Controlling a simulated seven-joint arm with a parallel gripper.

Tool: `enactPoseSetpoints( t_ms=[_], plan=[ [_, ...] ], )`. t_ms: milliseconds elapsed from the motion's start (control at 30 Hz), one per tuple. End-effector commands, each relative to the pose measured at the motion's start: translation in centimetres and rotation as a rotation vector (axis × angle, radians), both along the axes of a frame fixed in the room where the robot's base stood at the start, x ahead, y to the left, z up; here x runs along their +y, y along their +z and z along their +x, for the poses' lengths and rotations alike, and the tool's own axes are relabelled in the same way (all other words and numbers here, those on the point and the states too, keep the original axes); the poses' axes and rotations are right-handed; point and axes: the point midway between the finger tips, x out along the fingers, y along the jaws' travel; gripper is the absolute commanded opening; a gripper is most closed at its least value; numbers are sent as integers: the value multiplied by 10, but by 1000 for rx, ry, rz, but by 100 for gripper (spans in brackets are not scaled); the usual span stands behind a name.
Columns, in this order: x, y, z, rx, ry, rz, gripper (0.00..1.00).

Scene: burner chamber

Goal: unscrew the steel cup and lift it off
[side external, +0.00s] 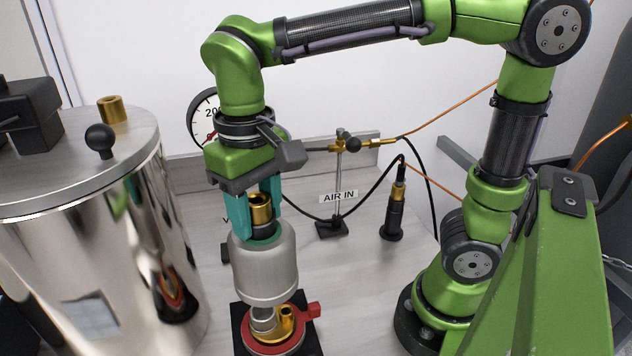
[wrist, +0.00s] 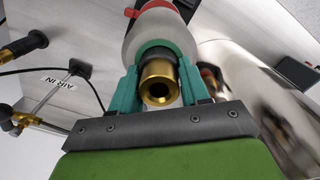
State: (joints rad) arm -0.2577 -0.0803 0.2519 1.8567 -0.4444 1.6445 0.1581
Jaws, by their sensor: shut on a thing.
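The steel cup (side external: 264,270) is a grey, round-shouldered cylinder standing upright in the side view, with a black neck and a brass top fitting (side external: 260,208). My gripper (side external: 259,236) comes from above, its teal fingers shut on the neck at the top of the cup. In the wrist view the cup (wrist: 150,38) lies beyond my gripper (wrist: 158,62), with the hollow brass fitting between the fingers. Below the cup's lower rim, a steel stub and a brass tube (side external: 287,318) show over a red ring (side external: 273,342) on a black base. I cannot tell whether cup and stub touch.
A large polished steel vessel (side external: 110,240) stands close on the left. A stand with a brass fitting (side external: 340,185), a black-handled torch (side external: 396,208) and loose cables are behind to the right. Bare grey bench (side external: 345,285) lies right of the cup.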

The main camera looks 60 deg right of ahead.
Motion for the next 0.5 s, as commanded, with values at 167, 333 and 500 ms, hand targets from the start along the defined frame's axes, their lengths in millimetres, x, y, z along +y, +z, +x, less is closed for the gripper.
enactPoseSetpoints(
  t_ms=[167, 333, 500],
  plan=[
    [0, 14, 1, -5, 1, 2, 0],
    [0, 30, 1, -4, 0, 1, 0],
    [0, 39, 0, -2, 0, 2, 0]
  ],
)
